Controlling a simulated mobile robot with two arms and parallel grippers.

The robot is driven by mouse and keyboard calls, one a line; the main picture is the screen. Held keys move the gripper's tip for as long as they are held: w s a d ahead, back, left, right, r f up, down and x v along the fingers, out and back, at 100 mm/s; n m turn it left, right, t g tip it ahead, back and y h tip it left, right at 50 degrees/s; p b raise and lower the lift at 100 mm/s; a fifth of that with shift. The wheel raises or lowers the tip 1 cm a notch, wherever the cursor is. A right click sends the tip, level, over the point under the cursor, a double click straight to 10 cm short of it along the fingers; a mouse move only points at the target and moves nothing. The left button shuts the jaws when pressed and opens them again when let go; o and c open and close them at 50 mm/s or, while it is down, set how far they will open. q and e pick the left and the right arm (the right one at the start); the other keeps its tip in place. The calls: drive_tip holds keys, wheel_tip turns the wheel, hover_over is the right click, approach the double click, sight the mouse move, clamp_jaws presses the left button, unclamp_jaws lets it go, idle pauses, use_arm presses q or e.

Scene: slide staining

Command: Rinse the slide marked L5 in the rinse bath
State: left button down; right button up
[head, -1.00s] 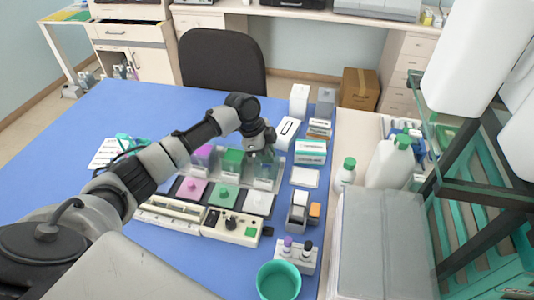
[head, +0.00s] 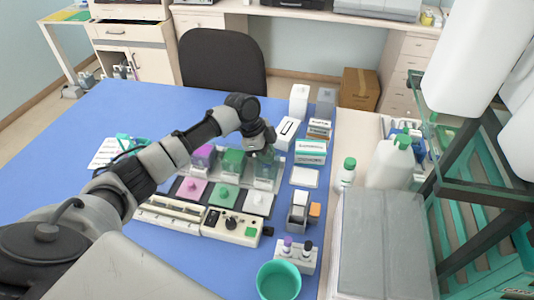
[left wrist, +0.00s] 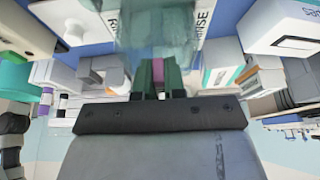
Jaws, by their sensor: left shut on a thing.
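My left gripper (head: 265,152) is over the clear rinse bath (head: 267,183), the rightmost of three jars on the grey tray. In the left wrist view, the fingers (left wrist: 158,76) are shut on a thin pink-purple piece, the slide (left wrist: 157,72). Its L5 mark cannot be read. The blurred glass of the bath (left wrist: 158,28) lies just beyond the fingertips, with part of the word RINSE beside it. How deep the slide sits in the bath is hidden. My right gripper is not in view.
A purple jar (head: 203,157) and a green jar (head: 232,162) stand left of the bath. Pink (head: 191,190), green (head: 222,195) and white (head: 258,202) lids lie in front. A teal cup (head: 279,281) stands at the front; boxes (head: 311,147) stand to the right.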

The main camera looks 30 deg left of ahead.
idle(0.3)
use_arm(q)
wheel_tip(320, 180, up, 10)
drive_tip(key=p, duration=0.9)
drive_tip(key=shift+f, duration=0.2)
